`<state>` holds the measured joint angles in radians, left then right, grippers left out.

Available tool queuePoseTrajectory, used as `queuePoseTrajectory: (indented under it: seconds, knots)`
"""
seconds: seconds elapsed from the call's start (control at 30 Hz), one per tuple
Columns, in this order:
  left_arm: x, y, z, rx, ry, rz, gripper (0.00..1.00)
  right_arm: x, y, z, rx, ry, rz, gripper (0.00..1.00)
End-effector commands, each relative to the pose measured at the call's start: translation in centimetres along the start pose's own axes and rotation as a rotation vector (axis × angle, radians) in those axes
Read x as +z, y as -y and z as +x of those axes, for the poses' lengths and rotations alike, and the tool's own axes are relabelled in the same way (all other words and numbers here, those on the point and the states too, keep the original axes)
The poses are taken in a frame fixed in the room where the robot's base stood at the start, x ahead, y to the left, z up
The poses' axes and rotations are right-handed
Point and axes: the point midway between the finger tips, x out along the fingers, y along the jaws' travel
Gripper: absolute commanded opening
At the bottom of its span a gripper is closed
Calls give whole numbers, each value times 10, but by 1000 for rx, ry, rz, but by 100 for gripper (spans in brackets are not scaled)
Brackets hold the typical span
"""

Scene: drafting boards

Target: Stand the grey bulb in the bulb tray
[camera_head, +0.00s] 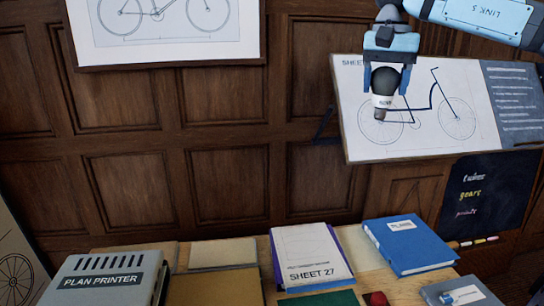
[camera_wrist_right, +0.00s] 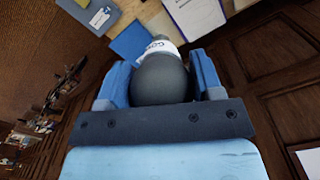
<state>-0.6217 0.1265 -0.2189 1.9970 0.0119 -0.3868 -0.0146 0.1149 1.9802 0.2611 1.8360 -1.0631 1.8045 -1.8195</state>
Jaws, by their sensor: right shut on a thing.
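The grey bulb (camera_head: 385,80) is held by my right gripper (camera_head: 385,90) in the upper right of the head view, high above the table. Its dark round globe sits up between the blue fingers and its white collar and dark end point down. In the right wrist view the bulb (camera_wrist_right: 163,80) fills the space between the two fingers of the right gripper (camera_wrist_right: 160,75), with part of its white collar showing beyond. I cannot make out a bulb tray in either view. My left gripper is not in view.
The wooden table (camera_head: 405,288) below holds a plan printer (camera_head: 105,282), a SHEET 27 pad (camera_head: 308,256), a blue binder (camera_head: 409,244) and a small red block (camera_head: 376,299). Behind the bulb is a bicycle drawing board (camera_head: 440,145). A blackboard (camera_head: 487,193) hangs lower right.

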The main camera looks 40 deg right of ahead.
Motion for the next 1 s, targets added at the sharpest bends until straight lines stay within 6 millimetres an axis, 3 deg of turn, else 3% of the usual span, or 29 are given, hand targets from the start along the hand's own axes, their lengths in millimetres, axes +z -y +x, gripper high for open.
queuePoseTrajectory:
  seconds: [0.03, 0.1, 0.3, 1.0]
  knots:
    - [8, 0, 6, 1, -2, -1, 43, -9, -5, 33, -5, 6, 13, 45]
    - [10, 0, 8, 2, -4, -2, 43, -18, -9, 63, -5, 5, 30, 45]
    - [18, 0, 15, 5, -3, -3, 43, -32, -13, 126, -3, 2, 53, 45]
    - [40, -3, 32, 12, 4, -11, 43, -34, 5, 268, -1, 3, 43, 45]
